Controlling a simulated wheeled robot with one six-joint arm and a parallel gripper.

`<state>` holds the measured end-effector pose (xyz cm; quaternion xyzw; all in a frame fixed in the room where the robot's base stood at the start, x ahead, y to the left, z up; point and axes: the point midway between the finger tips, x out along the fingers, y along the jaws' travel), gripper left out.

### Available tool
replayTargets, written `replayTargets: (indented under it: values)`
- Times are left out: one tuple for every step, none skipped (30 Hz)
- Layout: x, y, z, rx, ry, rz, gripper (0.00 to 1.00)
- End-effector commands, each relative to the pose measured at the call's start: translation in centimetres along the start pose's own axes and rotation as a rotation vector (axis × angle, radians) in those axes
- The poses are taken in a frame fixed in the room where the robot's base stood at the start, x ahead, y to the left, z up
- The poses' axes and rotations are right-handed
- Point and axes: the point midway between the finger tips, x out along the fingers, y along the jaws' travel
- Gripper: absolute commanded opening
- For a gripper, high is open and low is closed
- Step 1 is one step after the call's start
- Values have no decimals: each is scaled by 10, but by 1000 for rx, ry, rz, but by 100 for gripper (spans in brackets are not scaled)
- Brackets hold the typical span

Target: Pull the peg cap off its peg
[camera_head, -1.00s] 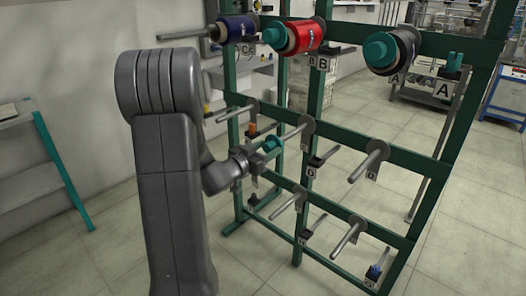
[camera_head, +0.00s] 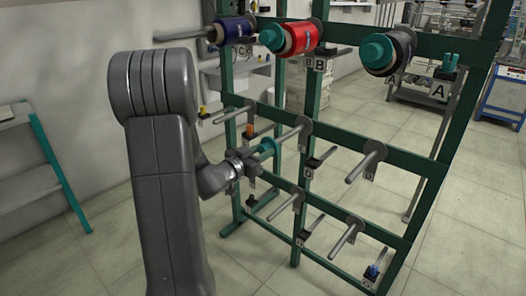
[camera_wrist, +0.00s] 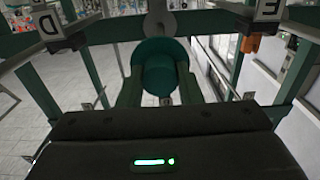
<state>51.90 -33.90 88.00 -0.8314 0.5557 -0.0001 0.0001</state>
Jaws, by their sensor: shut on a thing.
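The teal peg cap (camera_head: 266,147) is at the outer end of a grey peg (camera_head: 291,134) in the rack's middle row. My gripper (camera_head: 257,152) is shut on it from the front left. In the wrist view the cap (camera_wrist: 160,66) sits between my two fingers, with the peg's round grey flange (camera_wrist: 158,23) behind it. The peg shaft is hidden behind the cap there. I cannot tell whether the cap is still around the peg tip or just clear of it.
The green rack (camera_head: 312,95) has several bare pegs, such as one at the right (camera_head: 366,163). Its top row holds a blue spool (camera_head: 236,29), a red spool (camera_head: 300,38) and a dark spool (camera_head: 401,50). A shelf (camera_head: 30,187) stands at the left.

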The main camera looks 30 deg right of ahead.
Motion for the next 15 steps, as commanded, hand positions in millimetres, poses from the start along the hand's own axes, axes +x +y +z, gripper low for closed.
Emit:
replayTargets:
  values:
    - [-2, 0, 0, 0, 0, -1, 4]
    - [-4, 0, 0, 0, 0, -1, 4]
    - [-5, 0, 0, 0, -1, -1, 4]
    - [-6, 0, 0, 0, -1, -1, 4]
    - [-8, 0, 0, 0, -1, -1, 4]
    - [-9, 0, 0, 1, -1, -1, 4]
    - [-10, 0, 0, 1, -1, -1, 4]
    - [-12, 0, 0, 1, -1, -1, 4]
    - [-13, 0, 0, 1, 0, -1, 4]
    - [-14, 0, 0, 1, 0, -1, 4]
    - [-16, 0, 0, 0, 0, -1, 4]
    - [-17, 0, 0, 0, 0, -1, 4]
    - [-18, 0, 0, 0, 0, -1, 4]
    - [-20, 0, 0, 0, 0, -1, 4]
    - [-21, 0, 0, -1, 0, -1, 4]
